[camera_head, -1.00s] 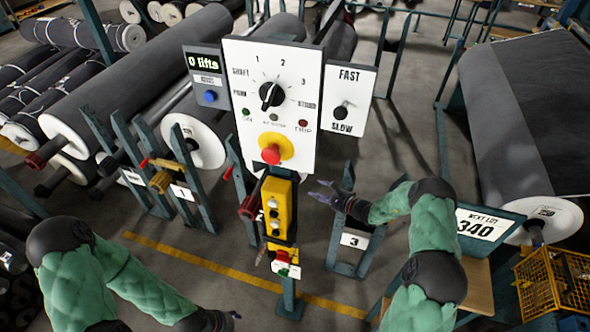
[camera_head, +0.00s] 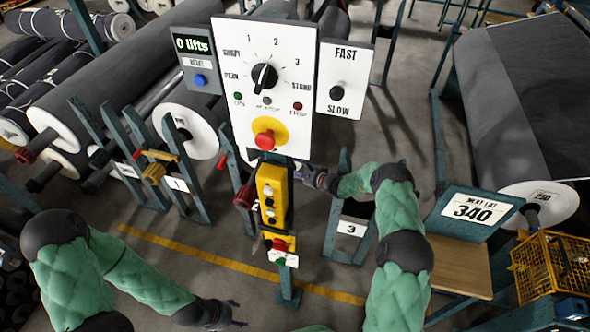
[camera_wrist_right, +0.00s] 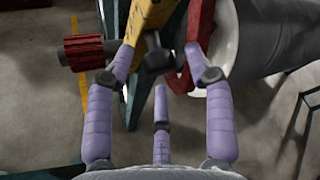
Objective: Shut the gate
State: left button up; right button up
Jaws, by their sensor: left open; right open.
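No part is labelled as a gate. Stand 2, partly hidden behind the control post, shows a red ribbed knob (camera_head: 245,197) and a red handle (camera_head: 222,160). My right gripper (camera_head: 312,177) is open, just right of the post below the big panel. In the right wrist view its spread fingers (camera_wrist_right: 160,75) have a yellow bar (camera_wrist_right: 150,18), a dark knob (camera_wrist_right: 158,57) and a raised red bar (camera_wrist_right: 202,25) just beyond them. A red ribbed knob (camera_wrist_right: 90,52) lies left of them. Nothing is gripped. My left gripper (camera_head: 235,314) is open and empty, low in the view.
The control panel (camera_head: 297,120) and yellow button box (camera_head: 264,190) stand in the middle. Stand 1 (camera_head: 177,184) is left, stand 3 (camera_head: 350,228) right. Large grey rolls (camera_head: 520,90) flank the floor. A sign reads NEXT LOT 340 (camera_head: 480,210).

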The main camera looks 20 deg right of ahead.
grip_shut()
jog(key=shift+n+g+h, duration=0.5)
jog(key=shift+g+h, duration=0.4)
jog(key=shift+w+a+r+p, duration=0.1)
jog(key=shift+w+a+r, duration=0.3)
jog(key=shift+a+r, duration=0.15)
jog(key=shift+w+a+r+p, duration=0.15)
jog(key=shift+w+a+r, duration=0.25)
jog(key=shift+a, duration=0.3)
jog(key=shift+w+a+r+p, duration=0.1)
jog(key=shift+w+a+r, duration=0.3)
jog(key=shift+a+r, duration=0.15)
jog(key=shift+w+a+r+g+h, duration=0.2)
jog(key=shift+w+a+g+h, duration=0.3)
jog(key=shift+a, duration=0.15)
grip_release()
